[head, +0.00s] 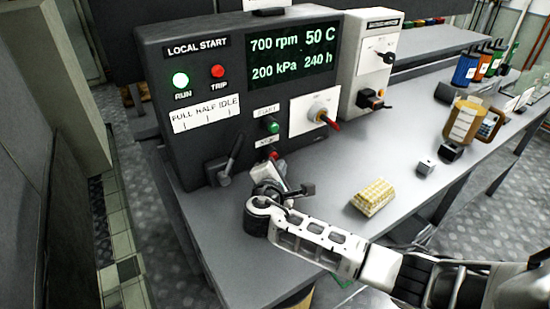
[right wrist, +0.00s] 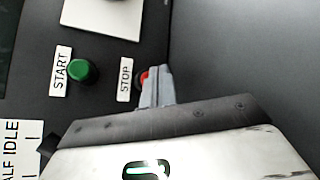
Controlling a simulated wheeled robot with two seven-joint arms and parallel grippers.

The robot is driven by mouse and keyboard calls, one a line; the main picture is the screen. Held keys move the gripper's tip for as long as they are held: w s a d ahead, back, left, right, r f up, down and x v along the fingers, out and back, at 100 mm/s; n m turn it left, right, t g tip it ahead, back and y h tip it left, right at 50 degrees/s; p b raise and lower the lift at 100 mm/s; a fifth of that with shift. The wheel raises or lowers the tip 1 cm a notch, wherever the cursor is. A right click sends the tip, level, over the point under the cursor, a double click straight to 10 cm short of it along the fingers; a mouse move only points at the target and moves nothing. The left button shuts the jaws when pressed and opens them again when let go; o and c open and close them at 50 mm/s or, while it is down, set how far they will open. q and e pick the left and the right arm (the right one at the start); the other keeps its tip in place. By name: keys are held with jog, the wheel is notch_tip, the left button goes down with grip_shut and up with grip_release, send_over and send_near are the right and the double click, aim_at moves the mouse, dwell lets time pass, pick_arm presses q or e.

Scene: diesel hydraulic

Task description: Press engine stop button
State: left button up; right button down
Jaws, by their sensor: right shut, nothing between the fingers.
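The engine stop button is a red button (head: 273,155) on the front of the dark local start panel (head: 188,139), below the green start button (head: 271,125). In the right wrist view the red stop button (right wrist: 144,78) shows beside the STOP label (right wrist: 125,79), partly hidden behind the fingers. My right gripper (head: 268,166) is shut and empty, with its fingertips right at the stop button; it also shows in the right wrist view (right wrist: 154,75). I cannot tell for sure whether they touch it. My left gripper is not in view.
A lever (head: 231,158) and a red-handled rotary switch (head: 321,114) are on the panel. A yellow-and-white block (head: 373,197) lies on the grey bench (head: 335,170).

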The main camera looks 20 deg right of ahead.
jog(key=shift+w, duration=0.1)
jog(key=shift+w+a, duration=0.1)
jog(key=shift+w, duration=0.25)
jog(key=shift+w+b, duration=0.35)
jog(key=shift+w, duration=0.2)
dwell(0.6)
dwell(0.3)
jog(key=shift+s+r+p, duration=0.1)
jog(key=shift+s+p, duration=0.55)
jog(key=shift+s, duration=0.35)
